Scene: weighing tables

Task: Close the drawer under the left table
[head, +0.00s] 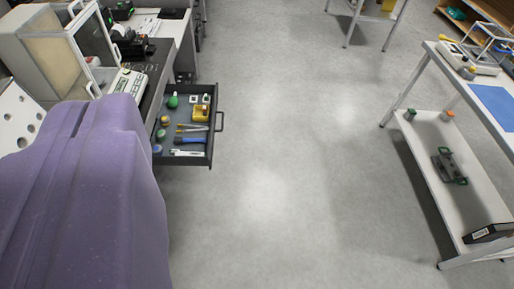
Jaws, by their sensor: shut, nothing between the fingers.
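The drawer (209,160) under the left table (183,30) is pulled out to the right, over the floor. It is dark grey, with a dark bar handle (220,121) on its right-hand front. Inside lie a green item (172,101), a yellow item (201,114), a blue tool (188,140) and several other small things. My gripper's fingers do not show. A large purple part of my arm fills the lower left and hides part of the left table and perhaps the drawer's near left corner.
A balance with a glass case (50,55) stands on the left table. A right table (455,75) has a lower shelf (425,135) with several things on it. Another table stands at the top. The grey floor (285,180) between the tables is clear.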

